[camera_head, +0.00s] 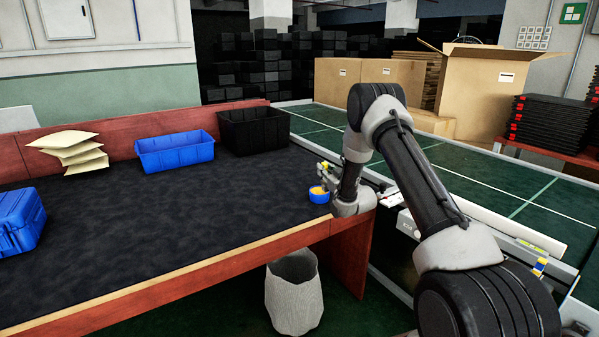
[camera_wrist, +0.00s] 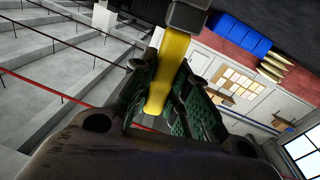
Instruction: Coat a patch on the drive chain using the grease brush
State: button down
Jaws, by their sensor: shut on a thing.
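My gripper (camera_head: 326,171) is over the right end of the dark table, mostly behind my arm in the head view. In the wrist view my gripper (camera_wrist: 168,110) has its green-padded fingers closed around a yellow handle (camera_wrist: 172,72), which I take for the grease brush. A dark grey block (camera_wrist: 187,16) shows at the handle's far end; bristles cannot be made out. A small round blue pot (camera_head: 319,199) with yellow content (camera_head: 318,189) stands on the table just below my gripper. Whether the brush touches it is unclear. I cannot make out the drive chain.
The table (camera_head: 190,210) has a blue bin (camera_head: 175,153), a black bin (camera_head: 253,130), stacked envelopes (camera_head: 70,150) and a blue case (camera_head: 18,221). Its middle is clear. The green conveyor (camera_head: 465,170) runs along the right. A waste bin (camera_head: 293,295) stands below the table edge.

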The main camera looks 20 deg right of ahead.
jog(key=w+d+n, duration=0.1)
jog(key=w+d, duration=0.3)
jog(key=d, duration=0.9)
jog(key=shift+w+r+n+y, duration=1.6)
jog(key=shift+r+n+y, duration=0.15)
jog(key=shift+r, duration=0.3)
jog(key=shift+a+f, duration=0.15)
jog(key=shift+f, duration=1.2)
jog(key=shift+a+f, duration=0.1)
jog(key=shift+f, duration=1.25)
jog(key=shift+f, duration=0.55)
notch_tip(320, 180, up, 7)
